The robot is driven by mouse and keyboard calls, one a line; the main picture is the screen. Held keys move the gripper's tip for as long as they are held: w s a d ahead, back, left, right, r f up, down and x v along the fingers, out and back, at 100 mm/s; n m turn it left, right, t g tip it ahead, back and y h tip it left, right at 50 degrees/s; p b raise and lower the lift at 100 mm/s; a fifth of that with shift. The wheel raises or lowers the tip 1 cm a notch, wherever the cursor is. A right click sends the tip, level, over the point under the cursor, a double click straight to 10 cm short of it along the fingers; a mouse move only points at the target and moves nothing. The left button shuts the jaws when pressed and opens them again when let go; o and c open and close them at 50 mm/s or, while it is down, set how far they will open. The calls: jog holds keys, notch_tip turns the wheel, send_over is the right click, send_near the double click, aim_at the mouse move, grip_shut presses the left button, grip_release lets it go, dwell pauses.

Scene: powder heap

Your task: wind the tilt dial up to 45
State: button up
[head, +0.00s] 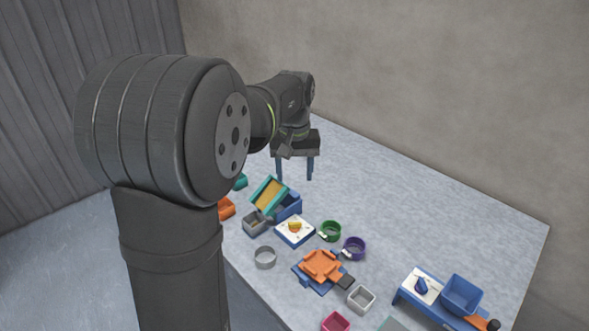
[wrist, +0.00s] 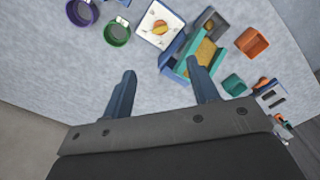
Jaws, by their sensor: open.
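My gripper (head: 295,176) is open and empty above the far side of the table; its two blue fingers stand wide apart in the wrist view (wrist: 161,68). A white square plate with an orange-yellow knob (head: 294,228) sits on a blue base, beside a tilted teal tray (head: 285,188) of yellow powder. The plate also shows at the top of the wrist view (wrist: 159,25), ahead of the fingers and apart from them. Another white plate with a blue knob (head: 422,286) is at the right of the table. I cannot read either dial's marks or tell which one sets tilt.
A grey box (head: 255,225), a grey ring (head: 265,257), a green cup (head: 330,231) and a purple cup (head: 354,248) surround the near plate. An orange piece on a blue base (head: 320,267) lies in front. A blue bin (head: 461,295) stands right. The table's far right is clear.

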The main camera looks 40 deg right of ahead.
aim_at(295, 223)
jog(key=shift+r, duration=0.25)
jog(key=c, duration=0.3)
jog(key=shift+c, duration=0.9)
jog(key=s+d+f+n+t+y, duration=0.1)
jog(key=s+d+n+t+y, duration=0.35)
jog(key=n, duration=1.35)
jog(key=shift+g+h, duration=0.55)
jog(key=shift+g, duration=0.3)
jog(key=x, duration=0.5)
jog(key=d+x, duration=0.1)
jog(key=x, duration=1.1)
jog(key=shift+d+f, duration=0.1)
jog(key=shift+f, duration=0.2)
jog(key=shift+c, duration=0.2)
